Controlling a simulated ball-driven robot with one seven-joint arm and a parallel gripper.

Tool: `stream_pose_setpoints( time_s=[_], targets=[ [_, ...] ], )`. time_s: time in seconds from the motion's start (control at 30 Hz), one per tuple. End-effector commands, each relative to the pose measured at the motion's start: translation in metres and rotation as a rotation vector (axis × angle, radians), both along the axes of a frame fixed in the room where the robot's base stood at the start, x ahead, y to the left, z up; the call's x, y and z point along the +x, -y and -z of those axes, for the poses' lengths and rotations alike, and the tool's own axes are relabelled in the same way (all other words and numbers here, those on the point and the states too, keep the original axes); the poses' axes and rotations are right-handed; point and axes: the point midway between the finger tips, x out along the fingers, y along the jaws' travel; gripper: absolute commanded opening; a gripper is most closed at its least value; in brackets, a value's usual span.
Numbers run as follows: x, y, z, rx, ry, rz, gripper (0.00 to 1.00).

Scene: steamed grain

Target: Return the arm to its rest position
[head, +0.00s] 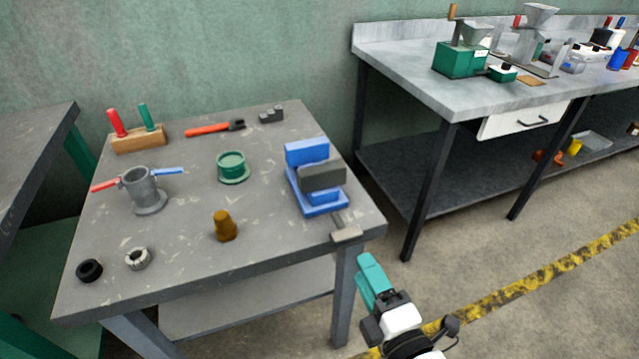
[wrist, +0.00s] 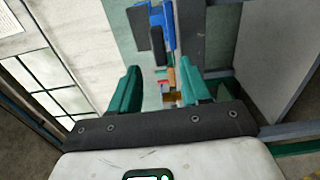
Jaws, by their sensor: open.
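My gripper (head: 371,276) is low in the head view, in front of the grey workbench's right front corner and apart from it. In the wrist view my gripper (wrist: 160,88) shows two teal fingers set well apart, with nothing held between them. The blue vise (head: 318,178) stands on the bench's right side, its handle sticking out over the front edge near my gripper. The blue vise also shows at the top of the wrist view (wrist: 168,28). The rest of my arm is mostly out of the picture.
The grey workbench (head: 190,235) holds a brass piece (head: 225,227), a green cup (head: 232,166), a grey cylinder with handles (head: 144,188), two rings and tools. A second bench (head: 420,85) with machines stands at the back right. The floor (head: 530,230) between is clear.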

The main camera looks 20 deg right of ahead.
Motion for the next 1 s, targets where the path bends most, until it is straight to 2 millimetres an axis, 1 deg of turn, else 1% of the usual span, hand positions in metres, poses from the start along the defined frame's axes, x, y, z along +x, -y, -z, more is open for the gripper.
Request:
stream_pose_setpoints(
  time_s=[0.1,0.17,0.27,0.37,0.4,0.47,0.5,0.57,0.6,0.67,0.77,0.8,0.9,1.0],
  targets=[
    [0.000,0.000,0.000,0.000,0.000,0.000,0.47],
    [0.000,0.006,-0.002,0.022,-0.010,0.022,0.47],
    [-0.002,0.031,-0.004,0.119,-0.053,0.114,0.47],
    [-0.010,0.068,0.002,0.286,-0.136,0.266,0.47],
    [-0.016,0.083,0.007,0.366,-0.179,0.335,0.47],
    [-0.027,0.102,0.017,0.487,-0.246,0.438,0.47],
    [-0.035,0.113,0.024,0.565,-0.295,0.504,0.47],
    [-0.050,0.124,0.036,0.681,-0.371,0.600,0.47],
    [-0.061,0.128,0.044,0.754,-0.424,0.661,0.47],
    [-0.078,0.131,0.055,0.858,-0.509,0.750,0.47],
    [-0.110,0.126,0.070,1.016,-0.664,0.891,0.47],
    [-0.123,0.122,0.074,1.069,-0.725,0.941,0.47],
    [-0.152,0.108,0.080,1.170,-0.873,1.046,0.47],
    [-0.175,0.095,0.081,1.231,-0.993,1.121,0.47]
  ],
)
